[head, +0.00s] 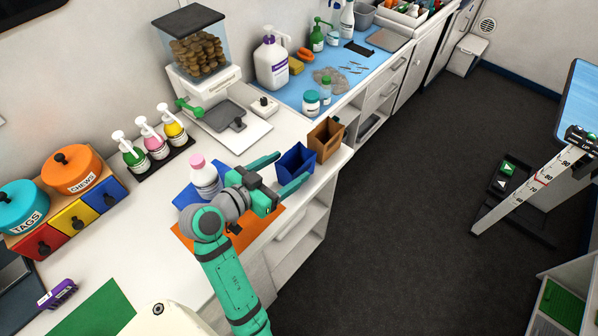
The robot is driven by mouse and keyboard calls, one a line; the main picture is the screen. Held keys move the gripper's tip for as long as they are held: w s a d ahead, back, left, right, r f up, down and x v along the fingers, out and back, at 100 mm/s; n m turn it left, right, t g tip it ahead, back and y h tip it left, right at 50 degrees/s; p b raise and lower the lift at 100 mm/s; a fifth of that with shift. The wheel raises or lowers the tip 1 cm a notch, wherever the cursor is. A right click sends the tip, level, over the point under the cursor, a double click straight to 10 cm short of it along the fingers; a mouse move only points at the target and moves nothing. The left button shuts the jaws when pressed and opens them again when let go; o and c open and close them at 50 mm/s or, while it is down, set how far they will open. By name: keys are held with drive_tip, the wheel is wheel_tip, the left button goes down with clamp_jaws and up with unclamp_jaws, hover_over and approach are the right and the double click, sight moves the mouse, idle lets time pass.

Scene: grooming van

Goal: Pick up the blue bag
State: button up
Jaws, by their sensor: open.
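The blue bag (296,158) stands upright near the counter's front edge, left of a brown bag (325,140). Its top looks open. My gripper (292,167) is open, with one green finger on the left side of the blue bag and the other in front of it on the right. The fingers look spread around the bag in this view. I cannot tell whether they touch it, or how high they are. The right finger hides the bag's lower front.
A white bottle with a pink cap (204,176) stands just left of my gripper. An orange mat (186,236) lies under my arm. A treat dispenser (205,85) and pump bottles (153,143) stand behind.

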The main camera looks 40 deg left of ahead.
sight(307, 156)
drive_tip(key=shift+f+x, duration=0.15)
drive_tip(key=shift+x, duration=2)
drive_tip(key=shift+f+x, duration=0.15)
drive_tip(key=shift+x, duration=2.05)
drive_tip(key=shift+a, duration=0.2)
drive_tip(key=c, duration=1.1)
